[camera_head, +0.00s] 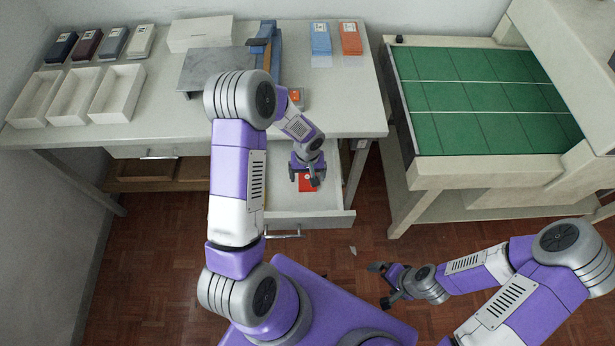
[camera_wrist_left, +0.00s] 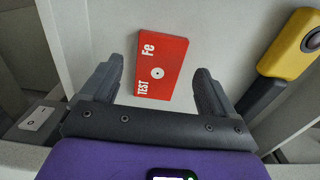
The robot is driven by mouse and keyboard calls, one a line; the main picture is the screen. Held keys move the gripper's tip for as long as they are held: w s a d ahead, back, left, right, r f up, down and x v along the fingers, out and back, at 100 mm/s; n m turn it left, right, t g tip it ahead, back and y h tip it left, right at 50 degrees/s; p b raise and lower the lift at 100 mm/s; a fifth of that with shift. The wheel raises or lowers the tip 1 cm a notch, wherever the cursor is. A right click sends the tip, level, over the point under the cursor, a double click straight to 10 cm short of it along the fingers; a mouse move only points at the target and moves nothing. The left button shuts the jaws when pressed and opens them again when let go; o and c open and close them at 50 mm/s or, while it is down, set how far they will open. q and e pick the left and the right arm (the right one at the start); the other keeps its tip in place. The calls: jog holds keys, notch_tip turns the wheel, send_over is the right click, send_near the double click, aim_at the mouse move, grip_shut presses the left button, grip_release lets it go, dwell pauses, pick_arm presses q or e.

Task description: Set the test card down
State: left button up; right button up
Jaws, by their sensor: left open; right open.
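The red test card (camera_head: 308,186), marked "TEST Fe" with a small round spot, lies in the open drawer (camera_head: 285,208). It also shows in the left wrist view (camera_wrist_left: 162,64), flat on the pale drawer floor. My left gripper (camera_head: 307,179) is open above the card. In the left wrist view its fingers (camera_wrist_left: 157,85) stand on either side of the card, apart from it. My right gripper (camera_head: 380,286) is open and empty, out over the floor in front of the drawer.
A yellow and dark tool (camera_wrist_left: 290,52) lies beside the card. The table (camera_head: 345,105) above carries pale open trays (camera_head: 74,97), a grey plate (camera_head: 203,72) and blue and orange packs (camera_head: 350,38). A green-topped table (camera_head: 480,95) stands right. A small pale scrap (camera_head: 353,250) lies on the floor.

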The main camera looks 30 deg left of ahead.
aim_at(307, 182)
pick_arm(q)
notch_tip(307, 182, up, 9)
jog(key=p, duration=0.1)
jog(key=shift+r+p, duration=0.2)
jog(key=shift+p, duration=0.2)
